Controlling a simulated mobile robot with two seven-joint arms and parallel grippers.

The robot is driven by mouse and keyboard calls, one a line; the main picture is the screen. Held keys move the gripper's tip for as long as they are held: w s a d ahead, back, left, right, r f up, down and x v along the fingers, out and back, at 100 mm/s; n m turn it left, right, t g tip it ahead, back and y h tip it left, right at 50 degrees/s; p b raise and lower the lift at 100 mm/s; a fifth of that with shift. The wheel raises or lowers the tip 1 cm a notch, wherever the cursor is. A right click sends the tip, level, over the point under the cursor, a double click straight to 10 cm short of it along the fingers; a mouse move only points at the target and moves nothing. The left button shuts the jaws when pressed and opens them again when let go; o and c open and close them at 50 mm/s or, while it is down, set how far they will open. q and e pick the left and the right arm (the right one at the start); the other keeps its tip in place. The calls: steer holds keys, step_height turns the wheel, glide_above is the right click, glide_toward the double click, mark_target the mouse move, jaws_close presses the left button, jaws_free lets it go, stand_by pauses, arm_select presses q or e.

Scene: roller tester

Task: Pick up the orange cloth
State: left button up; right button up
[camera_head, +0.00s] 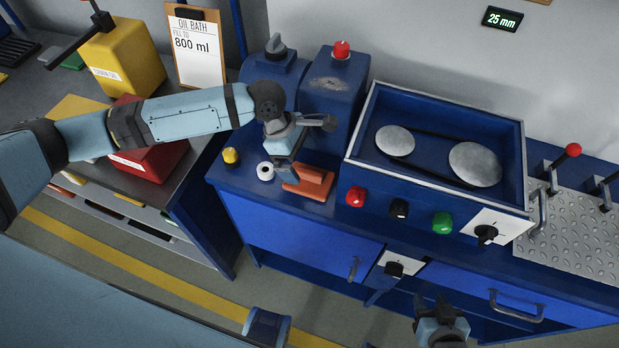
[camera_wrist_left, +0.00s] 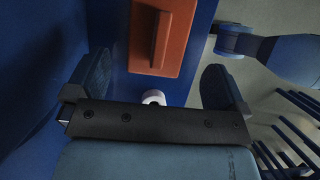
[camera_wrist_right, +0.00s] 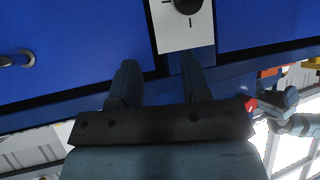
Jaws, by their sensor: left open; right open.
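The orange cloth (camera_head: 308,182) lies flat on the blue bench top, near its front left edge, with a raised fold along its middle. In the left wrist view the cloth (camera_wrist_left: 173,38) lies ahead of the fingers, and its fold shows clearly. My left gripper (camera_head: 303,143) is open above the bench, just behind the cloth in the head view, and holds nothing. My right gripper (camera_head: 439,304) is open and empty, low in front of the bench cabinet. In the right wrist view, blue cabinet fronts lie beyond its fingers (camera_wrist_right: 158,75).
A white roll (camera_head: 265,171) and a yellow-topped knob (camera_head: 231,156) stand left of the cloth. The blue motor housing (camera_head: 333,95) rises behind it. The roller tray (camera_head: 435,195), with red, black and green buttons, stands to the right. A red box (camera_head: 150,160) sits on the left table.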

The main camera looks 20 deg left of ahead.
mark_target(305, 171)
arm_select(q)
steer(key=shift+x, duration=3.15)
steer(key=shift+a+f, duration=0.1)
steer(key=shift+a, duration=0.1)
steer(key=shift+c, duration=0.2)
steer(key=c, duration=0.7)
